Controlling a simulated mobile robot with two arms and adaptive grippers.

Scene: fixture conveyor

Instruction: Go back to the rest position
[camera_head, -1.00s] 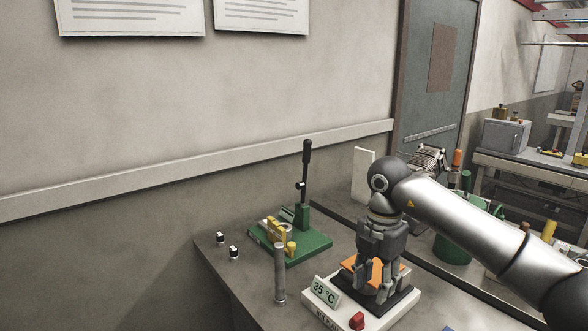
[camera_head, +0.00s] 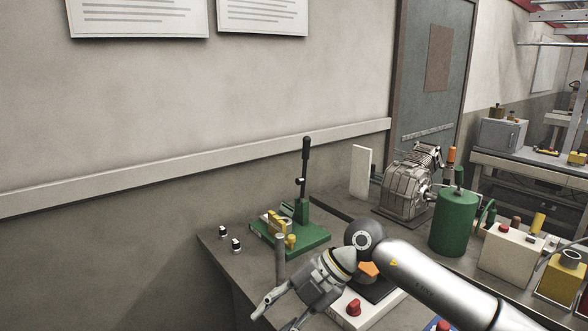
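My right gripper (camera_head: 276,319) hangs over the front edge of the grey table, tilted down to the left. Its fingers are spread apart and nothing shows between them. Its wrist and arm cover most of the white heater box (camera_head: 345,311) with the red button. A bit of an orange piece (camera_head: 369,269) shows on the heater's dark plate behind the wrist. My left gripper is not in view.
A green lever press (camera_head: 304,215) stands behind the gripper, with a grey post (camera_head: 280,258) close by. Two small black-and-white parts (camera_head: 236,244) lie at the table's left. A motor (camera_head: 407,190), a green cylinder (camera_head: 454,222) and a white box (camera_head: 511,250) stand to the right.

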